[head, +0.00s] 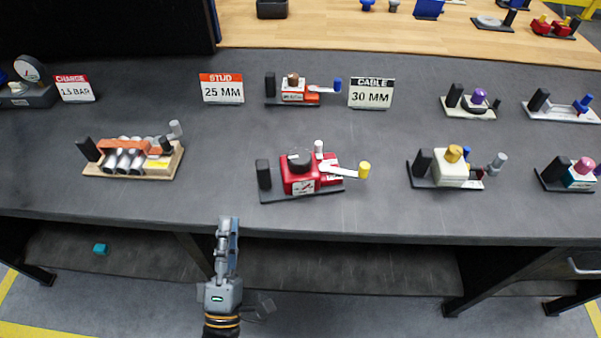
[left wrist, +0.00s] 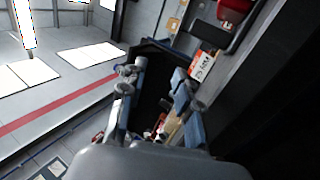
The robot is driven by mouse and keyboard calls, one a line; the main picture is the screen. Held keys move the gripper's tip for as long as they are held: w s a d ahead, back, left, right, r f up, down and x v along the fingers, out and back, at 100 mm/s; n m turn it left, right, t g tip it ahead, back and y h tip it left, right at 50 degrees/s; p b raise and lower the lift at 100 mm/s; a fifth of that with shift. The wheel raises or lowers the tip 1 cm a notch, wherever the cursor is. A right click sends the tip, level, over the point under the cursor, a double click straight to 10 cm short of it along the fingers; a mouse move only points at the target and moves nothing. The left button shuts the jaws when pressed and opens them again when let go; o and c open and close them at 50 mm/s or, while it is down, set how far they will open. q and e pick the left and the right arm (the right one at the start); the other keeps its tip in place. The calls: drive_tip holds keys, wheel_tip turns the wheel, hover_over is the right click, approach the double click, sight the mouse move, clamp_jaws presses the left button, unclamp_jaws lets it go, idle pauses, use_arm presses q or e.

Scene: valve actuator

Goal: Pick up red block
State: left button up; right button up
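A red block (head: 303,182) with a round black top sits on a dark base plate near the middle of the table's front edge. A black post stands at its left, and a pale lever with a yellow knob (head: 364,170) reaches to its right. My left gripper (head: 228,222) is at the table's front edge, left of the red block and apart from it. Its fingers point toward the table and stand apart with nothing between them in the left wrist view (left wrist: 160,88). A red object (left wrist: 235,8) shows at the top of that view; I cannot tell which. My right gripper is not in view.
A dark table (head: 220,140) carries several similar units. A wooden unit with metal cylinders (head: 130,160) is left; a cream unit (head: 450,172) is right. Signs "STUD 25 MM" (head: 222,88) and "CABLE 30 MM" (head: 371,93) stand behind. Bare tabletop lies between the wooden unit and the red block.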

use_arm(q)
drive_tip(key=w+r+n+g+y, duration=0.15)
drive_tip(key=n+y, duration=0.25)
drive_tip(key=n, duration=0.4)
drive_tip(key=n+g, duration=0.5)
drive_tip(key=n, duration=0.7)
approach(264, 177)
drive_tip(key=x, duration=0.7)
drive_tip(key=shift+w, duration=0.2)
drive_tip(key=shift+t, duration=0.25)
drive_tip(key=x, duration=0.4)
drive_tip(key=shift+w+a+f, duration=0.1)
drive_tip(key=shift+w+f, duration=0.1)
drive_tip(key=shift+f, duration=0.05)
drive_tip(key=shift+s, duration=0.1)
drive_tip(key=shift+c, duration=0.2)
clamp_jaws()
drive_tip(key=shift+r, duration=0.15)
